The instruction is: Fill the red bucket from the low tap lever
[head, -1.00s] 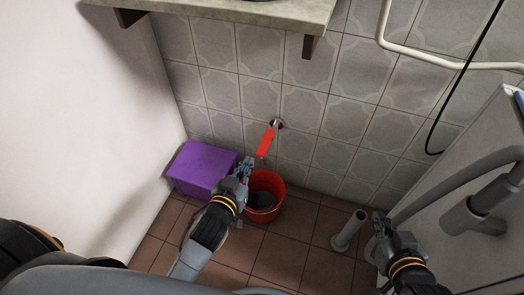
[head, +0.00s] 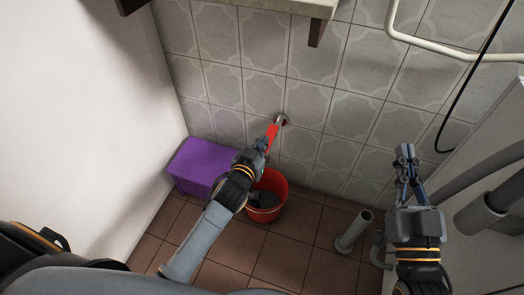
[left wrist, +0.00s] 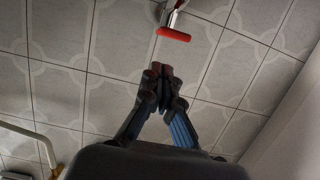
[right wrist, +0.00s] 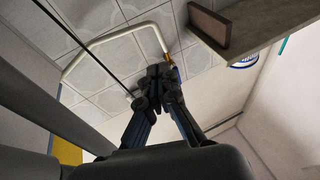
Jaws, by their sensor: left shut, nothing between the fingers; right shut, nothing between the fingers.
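The red bucket (head: 278,197) stands upright on the floor by the tiled wall. My left arm partly covers it, and its inside looks dark. The low tap (head: 281,120) comes out of the wall above the bucket, with a red lever (head: 271,131). My left gripper (head: 262,143) is shut and empty, close to the lever's lower end. In the left wrist view the red lever (left wrist: 173,34) lies just beyond the closed fingertips (left wrist: 160,70), with a visible gap. My right gripper (head: 404,150) is shut and empty, raised well to the right of the bucket; its fingertips also show in the right wrist view (right wrist: 160,72).
A purple box (head: 200,165) stands left of the bucket against the wall. A grey pipe stub (head: 354,232) rises from the floor to the right. A counter (head: 290,6) juts out above, and a white wall pipe (head: 440,50) runs at upper right.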

